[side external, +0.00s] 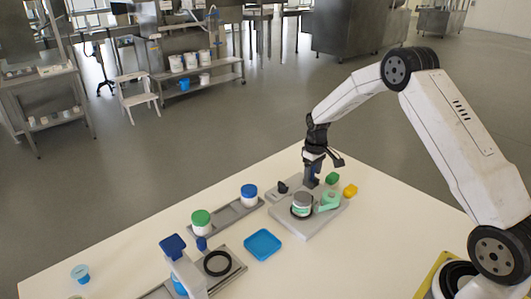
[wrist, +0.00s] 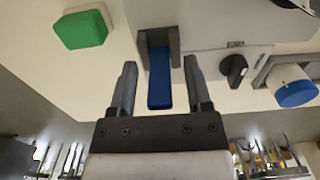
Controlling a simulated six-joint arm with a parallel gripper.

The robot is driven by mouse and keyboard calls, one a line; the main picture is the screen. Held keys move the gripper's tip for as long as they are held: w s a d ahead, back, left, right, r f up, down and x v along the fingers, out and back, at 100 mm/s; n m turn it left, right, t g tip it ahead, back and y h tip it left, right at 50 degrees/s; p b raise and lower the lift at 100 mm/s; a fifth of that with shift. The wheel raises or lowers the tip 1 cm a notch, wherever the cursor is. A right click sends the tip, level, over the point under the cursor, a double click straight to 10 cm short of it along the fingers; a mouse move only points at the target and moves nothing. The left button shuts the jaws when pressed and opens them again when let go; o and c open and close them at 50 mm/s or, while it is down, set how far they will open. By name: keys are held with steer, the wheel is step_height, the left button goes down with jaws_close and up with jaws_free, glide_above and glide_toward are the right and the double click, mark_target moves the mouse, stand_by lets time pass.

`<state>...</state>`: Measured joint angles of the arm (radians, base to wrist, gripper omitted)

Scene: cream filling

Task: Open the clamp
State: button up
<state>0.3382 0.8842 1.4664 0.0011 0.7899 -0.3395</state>
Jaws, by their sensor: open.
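The clamp's blue lever (wrist: 159,82) stands in a dark grey bracket (wrist: 157,38) at the edge of the grey station plate (side external: 312,222). In the side view the clamp (side external: 313,178) is at the back of that plate, partly covered by my gripper. My gripper (wrist: 160,68) is open, with one finger on each side of the blue lever and a gap showing on both sides. A jar with a grey top (side external: 302,199) sits in a black ring on the plate, beside a mint green block (side external: 329,200).
A black knob (wrist: 234,69) is right of the clamp in the wrist view. A blue-lidded jar (side external: 249,193) and a green-lidded jar (side external: 201,220) stand in a tray. A green block (side external: 332,178) and a yellow piece (side external: 350,190) lie nearby.

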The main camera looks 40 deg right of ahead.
jaws_close()
steer(key=shift+s, duration=0.1)
steer(key=shift+s+a+f+t, duration=0.1)
steer(key=shift+s+t, duration=0.15)
steer(key=shift+t, duration=0.6)
steer(key=shift+s+a+t, duration=0.1)
steer(key=shift+s+t, duration=0.1)
steer(key=shift+t, duration=0.65)
steer(key=shift+s+d+t, duration=0.1)
steer(key=shift+t, duration=0.4)
jaws_free()
steer(key=shift+d, duration=0.1)
